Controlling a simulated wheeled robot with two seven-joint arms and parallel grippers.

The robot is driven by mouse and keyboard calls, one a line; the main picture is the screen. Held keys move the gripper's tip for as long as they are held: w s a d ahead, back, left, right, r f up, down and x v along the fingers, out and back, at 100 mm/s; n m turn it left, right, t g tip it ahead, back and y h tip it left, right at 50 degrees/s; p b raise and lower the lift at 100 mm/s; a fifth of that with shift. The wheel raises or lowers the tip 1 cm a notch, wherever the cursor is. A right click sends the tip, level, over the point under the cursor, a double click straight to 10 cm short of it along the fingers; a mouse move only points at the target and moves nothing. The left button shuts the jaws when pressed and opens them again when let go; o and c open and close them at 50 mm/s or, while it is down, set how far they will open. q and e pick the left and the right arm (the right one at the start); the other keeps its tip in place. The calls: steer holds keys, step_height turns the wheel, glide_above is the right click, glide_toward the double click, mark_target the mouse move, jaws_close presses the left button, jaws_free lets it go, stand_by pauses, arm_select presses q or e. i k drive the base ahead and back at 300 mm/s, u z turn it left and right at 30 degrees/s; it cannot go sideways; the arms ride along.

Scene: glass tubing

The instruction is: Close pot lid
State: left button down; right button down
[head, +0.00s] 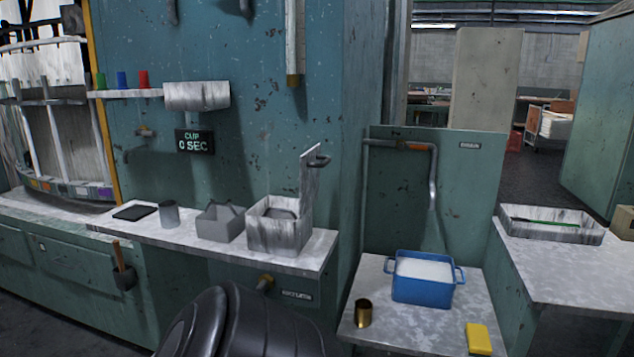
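The pot is most likely the square, worn metal box (279,236) near the right end of the narrow counter. Its lid (309,172) stands upright on the right side of the box, with a dark handle sticking out to the right. The box is open at the top and something grey shows inside, though I cannot tell what. Neither of my grippers shows in the head view. A dark, rounded shape at the bottom edge, left of centre, looks like part of my own arm.
Left of the box on the counter (190,240) are a grey open bin (221,224), a grey cup (169,214) and a dark flat pad (135,212). Right of it, a lower table holds a blue tub (421,285), a brass cup (363,313) and a yellow block (478,338).

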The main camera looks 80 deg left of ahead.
mark_target(310, 164)
steer(key=u, duration=2.8)
steer(key=i, duration=0.85)
steer(key=u, duration=0.1)
